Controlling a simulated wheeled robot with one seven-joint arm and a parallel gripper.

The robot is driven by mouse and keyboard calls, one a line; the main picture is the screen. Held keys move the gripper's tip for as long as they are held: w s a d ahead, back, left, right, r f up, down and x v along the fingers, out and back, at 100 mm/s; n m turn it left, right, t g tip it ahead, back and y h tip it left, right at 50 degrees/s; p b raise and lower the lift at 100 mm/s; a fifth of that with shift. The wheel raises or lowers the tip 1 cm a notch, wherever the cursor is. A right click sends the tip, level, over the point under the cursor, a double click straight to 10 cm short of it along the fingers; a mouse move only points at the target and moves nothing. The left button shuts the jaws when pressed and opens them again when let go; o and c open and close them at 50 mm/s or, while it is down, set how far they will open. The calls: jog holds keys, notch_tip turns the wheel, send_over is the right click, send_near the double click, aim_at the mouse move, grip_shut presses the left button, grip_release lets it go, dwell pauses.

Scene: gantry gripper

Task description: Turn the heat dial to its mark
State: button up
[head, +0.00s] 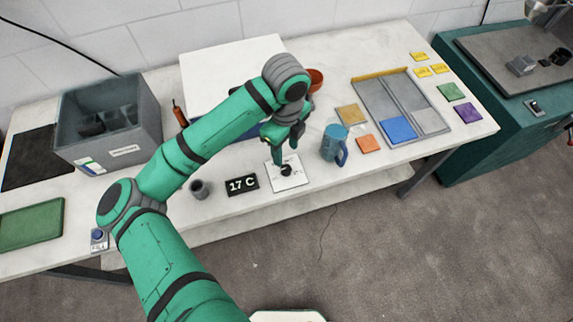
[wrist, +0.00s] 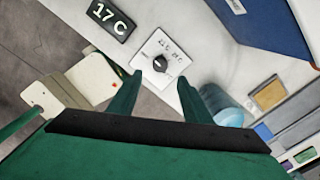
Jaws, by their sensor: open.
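The heat dial is a black knob (wrist: 160,64) on a white square plate (wrist: 171,50) with small dark markings, too small to read. In the head view the knob (head: 286,170) sits on its plate (head: 291,181) near the table's front edge. My gripper (head: 291,152) is above the knob, pointing down. In the wrist view my gripper (wrist: 161,88) has its two fingers apart, with the knob between and just beyond their tips; I see no contact. A black display (head: 242,185) beside the plate reads "17 C"; it also shows in the wrist view (wrist: 111,19).
A grey bin (head: 110,120) is at left. A divided tray (head: 378,108) and several coloured tiles lie at right.

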aim_at(286, 168)
notch_tip(286, 168, down, 10)
jog(key=shift+r, duration=0.25)
jog(key=shift+c, duration=0.7)
jog(key=c, duration=0.9)
